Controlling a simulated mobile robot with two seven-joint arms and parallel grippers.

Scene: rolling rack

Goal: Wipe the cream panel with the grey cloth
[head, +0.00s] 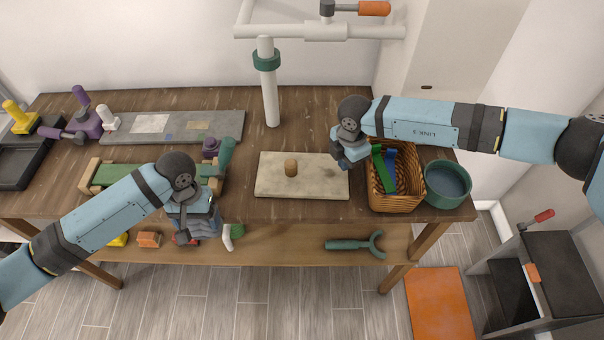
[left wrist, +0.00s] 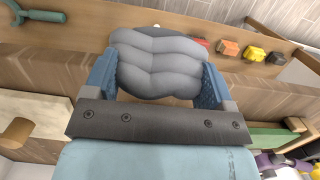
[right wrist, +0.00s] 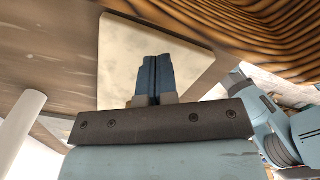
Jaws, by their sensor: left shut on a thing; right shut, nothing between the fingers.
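The cream panel (head: 322,181) lies flat on the wooden table with a brown knob (head: 291,167) standing on it. Its surface looks blotchy in the right wrist view (right wrist: 122,60), and its edge shows at the left of the left wrist view (left wrist: 40,109). My left gripper (head: 196,217) is shut on the folded grey cloth (left wrist: 160,62), left of the panel near the table's front edge. The cloth bulges between both fingers and is mostly hidden by the gripper in the head view. My right gripper (head: 347,160) is shut and empty, at the panel's right end.
A wicker basket (head: 395,201) with green and blue things and a teal bowl (head: 448,186) stand right of the panel. A white post (head: 270,98) rises behind it. A green block tray lies under my left arm. A lower shelf (head: 292,250) holds a green wrench (head: 352,245).

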